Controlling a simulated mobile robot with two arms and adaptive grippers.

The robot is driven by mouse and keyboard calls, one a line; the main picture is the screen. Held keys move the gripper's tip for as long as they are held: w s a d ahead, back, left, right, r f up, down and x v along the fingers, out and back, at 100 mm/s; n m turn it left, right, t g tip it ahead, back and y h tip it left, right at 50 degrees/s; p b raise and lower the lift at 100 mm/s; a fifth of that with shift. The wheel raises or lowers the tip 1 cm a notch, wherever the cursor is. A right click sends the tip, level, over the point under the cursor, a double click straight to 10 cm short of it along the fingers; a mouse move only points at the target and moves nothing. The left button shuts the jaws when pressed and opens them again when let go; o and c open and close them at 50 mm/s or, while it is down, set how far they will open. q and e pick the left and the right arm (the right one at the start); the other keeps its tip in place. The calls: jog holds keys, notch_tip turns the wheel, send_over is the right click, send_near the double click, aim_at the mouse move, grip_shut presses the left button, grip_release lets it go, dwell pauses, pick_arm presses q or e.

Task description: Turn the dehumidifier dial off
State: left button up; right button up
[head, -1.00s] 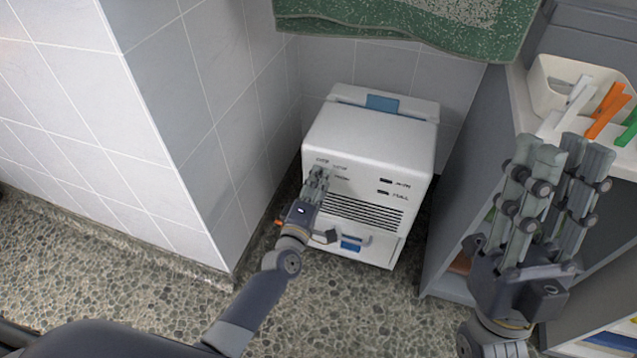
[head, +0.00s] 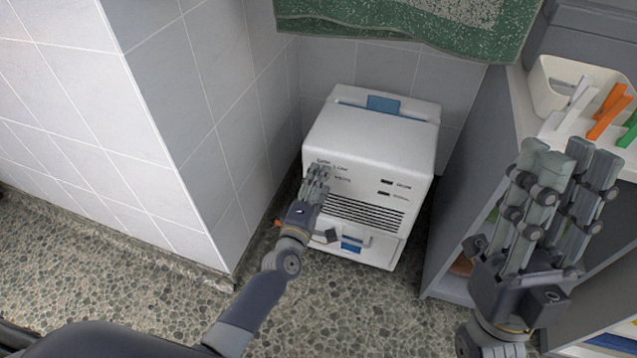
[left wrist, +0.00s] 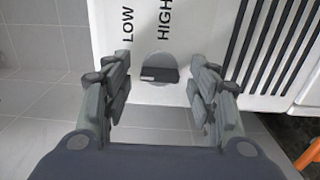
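The white dehumidifier (head: 372,140) stands on the floor in a tiled corner, its front towards me. Its round grey dial (left wrist: 158,62) with a dark raised grip bar shows in the left wrist view, below the printed words LOW and HIGH. My left gripper (head: 316,172) is at the upper left of the front panel and covers the dial in the head view. In the left wrist view this gripper (left wrist: 160,76) is open, one finger on each side of the dial, with visible gaps. My right gripper (head: 566,160) is open and empty at the right, away from the dehumidifier.
A grey shelf unit (head: 465,215) stands right of the dehumidifier, with a white bin (head: 541,92) and orange and green items on top. A green towel (head: 420,25) hangs above. A tiled wall corner (head: 190,150) juts out at left. The pebbled floor (head: 120,290) in front is clear.

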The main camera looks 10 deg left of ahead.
pick_arm(q)
jog(key=s+a, duration=0.1)
jog(key=s, duration=1.1)
dwell(0.4)
